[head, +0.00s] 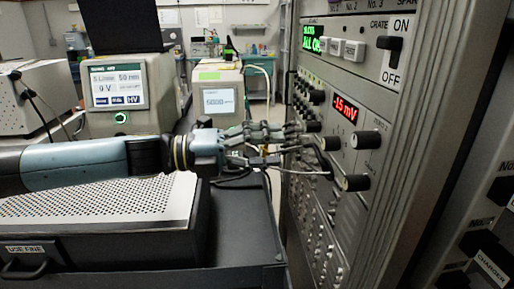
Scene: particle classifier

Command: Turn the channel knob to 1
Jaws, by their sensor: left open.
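The panel (345,215) of a grey rack on the right carries several black knobs. One knob (366,140) sits below and right of a red display (345,108) that seems to read -1.5 mV. Another knob (354,183) sits lower, just right of my left gripper (324,161). My left gripper is open, its fingers pointing right at the panel, one above the other. I cannot tell whether a finger touches a knob. The knob labels are too small to read, so I cannot tell which is the channel knob or its setting. My right gripper is not in view.
A perforated grey box (100,200) lies below my left arm on a dark cart (245,235). Two instruments with lit screens (117,86) (218,101) stand behind. The rack's upper part has a green display (312,39), buttons and an ON/OFF switch (390,43).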

